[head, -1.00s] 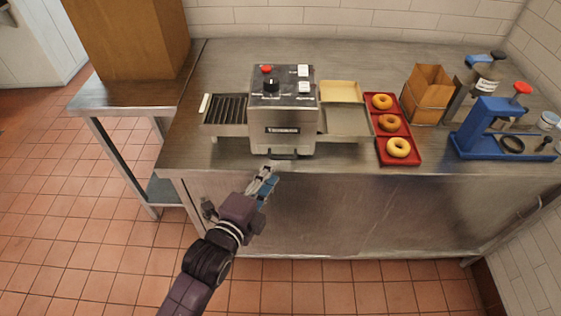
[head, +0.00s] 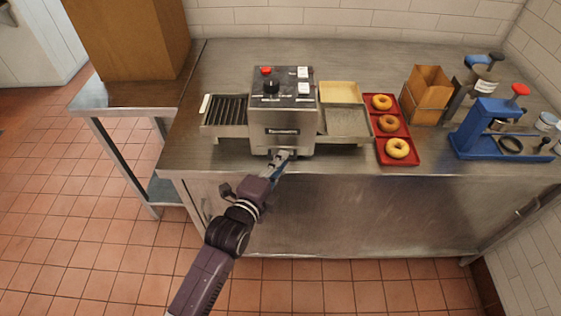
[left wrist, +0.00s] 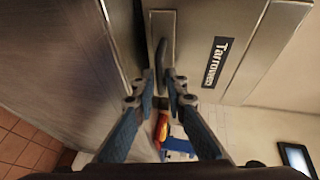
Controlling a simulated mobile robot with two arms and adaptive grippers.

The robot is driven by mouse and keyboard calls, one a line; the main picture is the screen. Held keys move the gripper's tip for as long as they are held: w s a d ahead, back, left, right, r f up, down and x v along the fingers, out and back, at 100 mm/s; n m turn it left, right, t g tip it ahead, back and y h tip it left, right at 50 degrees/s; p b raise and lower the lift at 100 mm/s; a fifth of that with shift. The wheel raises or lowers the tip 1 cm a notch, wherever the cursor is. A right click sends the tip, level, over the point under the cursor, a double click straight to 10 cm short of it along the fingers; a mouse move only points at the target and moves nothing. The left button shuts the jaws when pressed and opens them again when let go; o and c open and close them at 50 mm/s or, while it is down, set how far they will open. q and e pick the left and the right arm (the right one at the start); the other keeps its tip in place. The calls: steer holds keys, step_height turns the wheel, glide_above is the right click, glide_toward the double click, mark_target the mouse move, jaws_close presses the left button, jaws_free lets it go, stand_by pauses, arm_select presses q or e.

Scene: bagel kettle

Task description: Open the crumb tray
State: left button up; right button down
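The toaster-like machine (head: 283,108) stands on the steel counter, with a dark crumb tray handle at the bottom of its front. In the left wrist view the handle (left wrist: 160,58) is a dark bar on a metal front panel (left wrist: 163,28). My left gripper (head: 284,155) is at this handle in the head view. In the left wrist view my left gripper (left wrist: 161,78) has one finger on each side of the handle, close to it. I cannot tell whether the fingers press on it. The tray looks flush with the machine's front. My right gripper is out of view.
A slatted rack (head: 225,116) is left of the machine. A metal tray (head: 347,121) and a red tray (head: 407,159) with donuts are right of it. A blue press (head: 490,128) and a paper bag (head: 427,90) stand farther right. Floor in front is clear.

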arm_select(q)
jaws_close()
steer(key=shift+s, duration=0.1)
